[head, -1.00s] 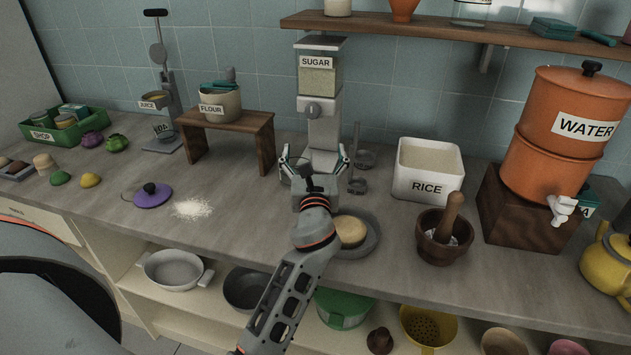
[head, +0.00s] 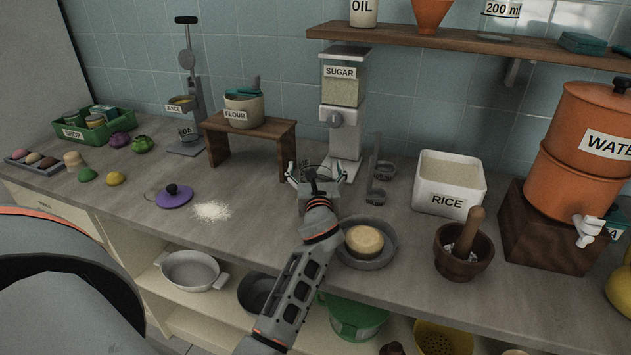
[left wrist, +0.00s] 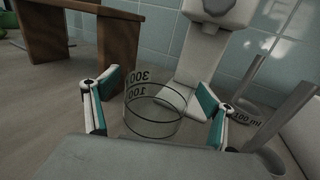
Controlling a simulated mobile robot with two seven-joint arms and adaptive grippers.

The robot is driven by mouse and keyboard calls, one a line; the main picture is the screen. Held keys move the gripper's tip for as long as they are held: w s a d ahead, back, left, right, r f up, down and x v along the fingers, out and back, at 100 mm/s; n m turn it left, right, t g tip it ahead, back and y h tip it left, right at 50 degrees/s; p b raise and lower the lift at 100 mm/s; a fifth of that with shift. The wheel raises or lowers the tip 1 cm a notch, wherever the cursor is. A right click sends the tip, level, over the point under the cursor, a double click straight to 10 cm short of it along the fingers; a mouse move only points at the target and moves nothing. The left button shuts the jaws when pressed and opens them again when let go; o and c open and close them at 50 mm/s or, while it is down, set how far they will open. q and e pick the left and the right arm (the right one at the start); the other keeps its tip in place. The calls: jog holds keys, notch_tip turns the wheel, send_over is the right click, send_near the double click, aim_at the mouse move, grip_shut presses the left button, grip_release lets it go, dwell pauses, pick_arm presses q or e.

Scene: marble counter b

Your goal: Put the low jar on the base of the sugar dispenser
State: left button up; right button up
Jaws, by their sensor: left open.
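The low jar (left wrist: 152,120) is clear glass with dark ring lines and number marks. In the left wrist view it stands between my left gripper's fingers, with a gap visible on each side. In the head view the jar is mostly hidden by the gripper. My left gripper (head: 315,172) is open around the jar, low over the counter; it also shows in the left wrist view (left wrist: 158,92). The sugar dispenser (head: 343,120) stands just behind and right; its pale base (left wrist: 178,97) shows partly through and behind the jar. My right gripper is not in view.
Measuring cups (head: 378,185) with upright handles stand right of the dispenser. A wooden stand (head: 250,137) is left. Open counter lies around a white powder spill (head: 211,211).

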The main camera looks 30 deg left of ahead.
pick_arm(q)
jog(key=shift+w+a, duration=0.2)
jog(key=shift+w, duration=0.05)
jog(key=c, duration=1.4)
jog(key=shift+c, duration=0.2)
jog(key=shift+r, duration=0.1)
